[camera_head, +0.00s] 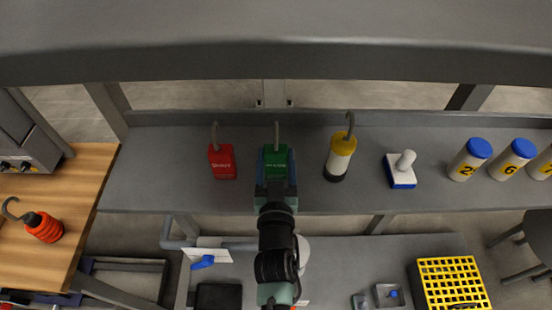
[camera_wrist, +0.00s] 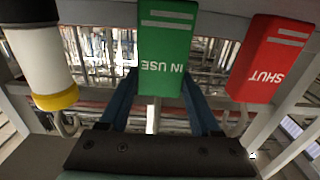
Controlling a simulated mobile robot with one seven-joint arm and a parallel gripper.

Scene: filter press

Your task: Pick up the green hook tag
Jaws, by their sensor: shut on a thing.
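The green hook tag (camera_head: 276,165) has a grey hook at its top and stands over the grey shelf in the head view. It also shows in the wrist view (camera_wrist: 166,45), upside down with the words "IN USE". My gripper (camera_head: 275,180) reaches it from the front. In the wrist view its two blue fingers (camera_wrist: 160,88) lie on either side of the tag, shut on it. The fingers hide part of the tag's sides. Whether the tag touches the shelf I cannot tell.
A red "SHUT" tag (camera_head: 222,161) is close on the left. A yellow-white hooked cylinder (camera_head: 341,158) is on the right, with a white-blue stamp-like thing (camera_head: 401,170) and numbered blue-capped bottles (camera_head: 469,160) beyond. A wooden table (camera_head: 60,205) holds an orange hooked thing (camera_head: 43,227).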

